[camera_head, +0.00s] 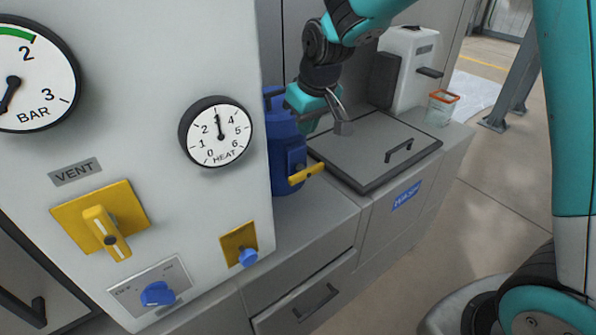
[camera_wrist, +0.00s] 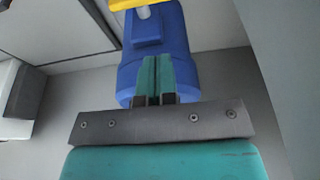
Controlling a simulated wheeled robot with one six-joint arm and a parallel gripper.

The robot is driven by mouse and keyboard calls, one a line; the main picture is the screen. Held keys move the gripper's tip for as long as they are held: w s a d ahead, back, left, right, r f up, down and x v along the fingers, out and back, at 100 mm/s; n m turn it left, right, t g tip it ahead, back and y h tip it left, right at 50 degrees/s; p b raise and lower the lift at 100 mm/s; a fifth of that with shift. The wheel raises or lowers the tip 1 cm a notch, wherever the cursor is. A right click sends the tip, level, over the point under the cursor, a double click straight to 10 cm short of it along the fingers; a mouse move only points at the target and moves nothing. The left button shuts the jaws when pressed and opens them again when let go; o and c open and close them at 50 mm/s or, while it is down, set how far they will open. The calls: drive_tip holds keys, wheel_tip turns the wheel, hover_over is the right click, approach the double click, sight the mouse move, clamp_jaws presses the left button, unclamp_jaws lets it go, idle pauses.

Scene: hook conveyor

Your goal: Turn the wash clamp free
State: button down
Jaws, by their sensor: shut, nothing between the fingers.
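A blue label that seems to read "Wash" (camera_head: 406,196) is on the front of the grey cabinet, below a flat grey lid (camera_head: 372,165) that lies closed. Left of the lid stands a blue housing (camera_head: 285,150) with a yellow lever (camera_head: 306,174) low on its front. I cannot tell for sure which part is the wash clamp. My gripper (camera_head: 310,124) is above the lid's left end, beside the blue housing. In the wrist view my gripper (camera_wrist: 159,70) is shut and empty, its fingers in front of the blue housing (camera_wrist: 155,45). The yellow lever (camera_wrist: 140,4) is cut off at the top.
A grey panel on the left carries dials, a yellow vent knob (camera_head: 105,231) and a blue knob (camera_head: 158,293). A black handle (camera_head: 398,152) stands on the lid. A white machine (camera_head: 410,70) and a clear container with an orange rim (camera_head: 441,108) stand behind.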

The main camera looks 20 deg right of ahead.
sight(296, 175)
drive_tip(key=p+x, duration=0.1)
drive_tip(key=x, duration=0.8)
drive_tip(key=s+p+x, duration=0.1)
drive_tip(key=x, duration=0.3)
drive_tip(key=shift+f+p, duration=0.35)
drive_tip(key=shift+f, duration=0.2)
